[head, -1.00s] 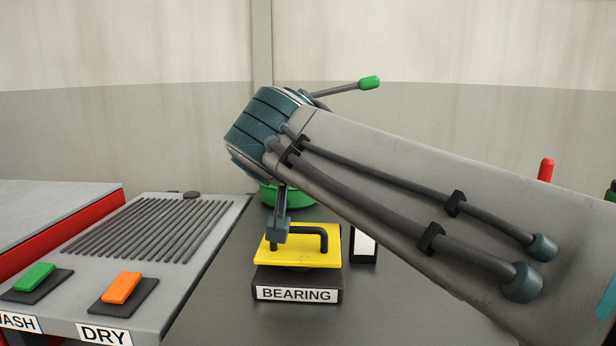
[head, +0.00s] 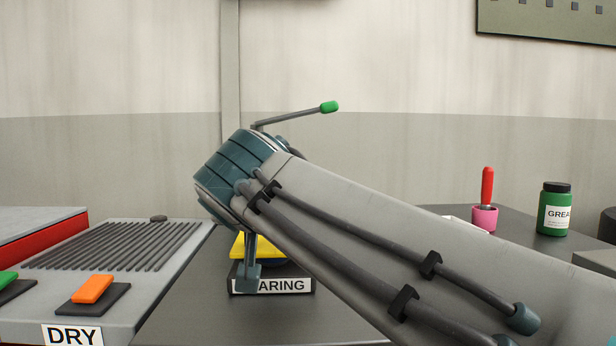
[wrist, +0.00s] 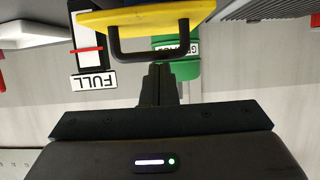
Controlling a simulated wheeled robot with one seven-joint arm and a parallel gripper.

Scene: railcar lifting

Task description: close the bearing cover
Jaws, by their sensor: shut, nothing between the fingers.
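The yellow bearing cover (head: 258,246) is on the black bearing box, whose white label (head: 285,285) is partly hidden by my gripper. My arm hides the cover's right part and its handle in the head view. The wrist view shows the yellow cover (wrist: 140,18) at the top with its black bar handle (wrist: 165,54). My gripper (head: 247,278) points down in front of the box and cover. In the wrist view its fingers (wrist: 160,74) are together and empty, just short of the handle; whether they touch it I cannot tell. How far the cover stands open is unclear.
A ribbed grey panel with an orange button (head: 92,289) and a DRY label is at left. A green jar (head: 554,210) and a pink pot (head: 484,218) with a red-handled tool stand at right. A FULL-labelled gauge (wrist: 93,82) and a green labelled object (wrist: 187,70) lie beyond the cover.

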